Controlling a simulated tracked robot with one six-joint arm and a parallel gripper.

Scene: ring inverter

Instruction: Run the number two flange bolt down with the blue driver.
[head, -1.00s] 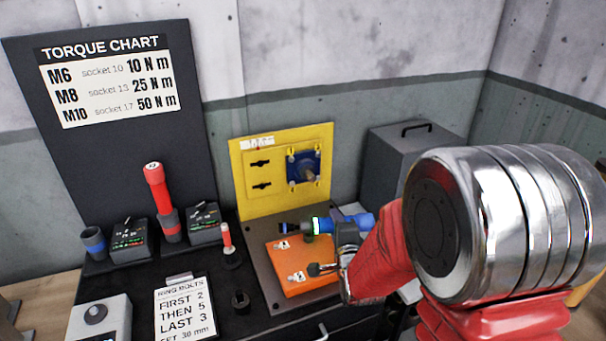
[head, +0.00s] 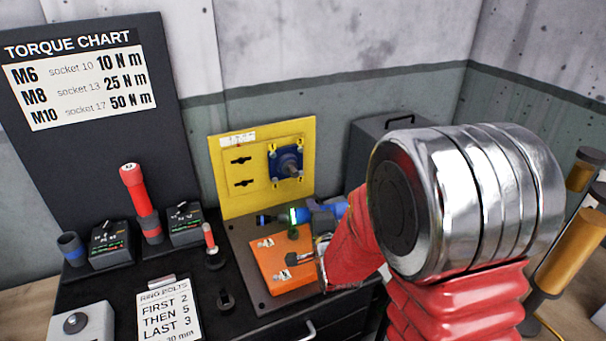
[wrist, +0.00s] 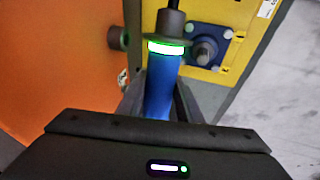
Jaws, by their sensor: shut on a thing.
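The blue driver (wrist: 160,88) has a lit green ring and a dark nose that points up the wrist view. It also shows in the head view (head: 336,210), lying roughly level with its dark nose to the left. My gripper (wrist: 160,105) is shut on its blue body, above the orange box. The blue flange (head: 287,163) with a grey central shaft is on the yellow panel (head: 225,195). In the wrist view the flange (wrist: 205,47) is just right of the driver's nose; I see no contact. Bolts show at its corners; I cannot read their numbers.
An orange box (head: 278,270) lies below the driver. A red driver (head: 138,198) stands at the left between dark units with green displays. A small red-topped tool (head: 210,240) and a ring-bolts card (head: 168,312) are nearer. A grey case (head: 385,135) stands behind my arm.

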